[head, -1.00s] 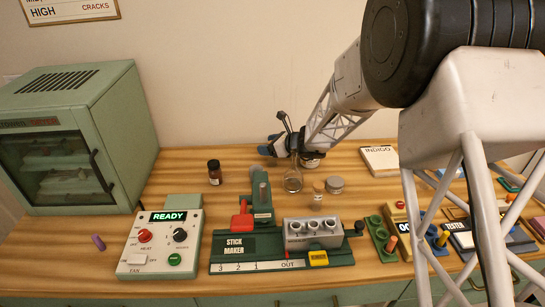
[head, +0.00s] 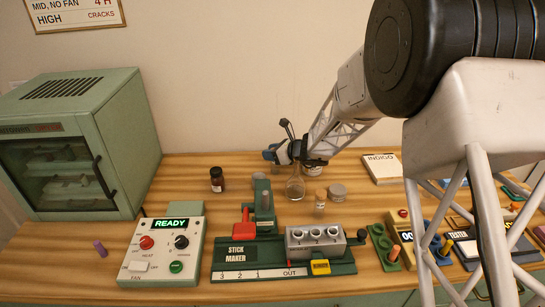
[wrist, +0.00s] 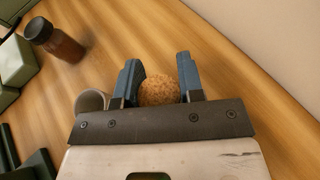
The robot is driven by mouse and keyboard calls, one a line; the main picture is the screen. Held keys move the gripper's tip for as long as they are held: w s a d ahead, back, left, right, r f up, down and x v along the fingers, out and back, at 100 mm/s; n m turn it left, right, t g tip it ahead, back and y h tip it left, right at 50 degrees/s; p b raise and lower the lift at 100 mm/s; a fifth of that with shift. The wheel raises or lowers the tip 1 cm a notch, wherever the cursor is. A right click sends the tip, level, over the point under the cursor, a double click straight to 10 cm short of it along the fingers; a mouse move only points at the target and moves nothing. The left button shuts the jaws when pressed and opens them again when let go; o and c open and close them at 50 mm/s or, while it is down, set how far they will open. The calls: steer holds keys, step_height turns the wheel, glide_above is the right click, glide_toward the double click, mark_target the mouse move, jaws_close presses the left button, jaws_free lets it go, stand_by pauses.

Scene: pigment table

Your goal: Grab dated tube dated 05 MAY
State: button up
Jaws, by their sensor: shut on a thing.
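My gripper (head: 284,153) is over the back of the table, just above a clear round flask (head: 295,189). In the wrist view, my two blue fingers (wrist: 161,82) stand on either side of a round, speckled cork-like top (wrist: 158,90), and I am shut on it. What lies below this top is hidden, so I cannot tell whether it belongs to the flask or to a tube. A small corked vial (head: 320,202) stands in front and to the right of the flask. I can read no 05 MAY date in either view.
A dark bottle (head: 217,179) stands to the left and also shows in the wrist view (wrist: 54,40). A low grey jar (head: 337,192) is right of the flask. The stick maker (head: 238,252) is in front. Bare wood lies left of the dark bottle.

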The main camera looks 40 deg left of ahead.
step_height(320, 180, up, 10)
steer(key=shift+f, duration=0.1)
stand_by(0.5)
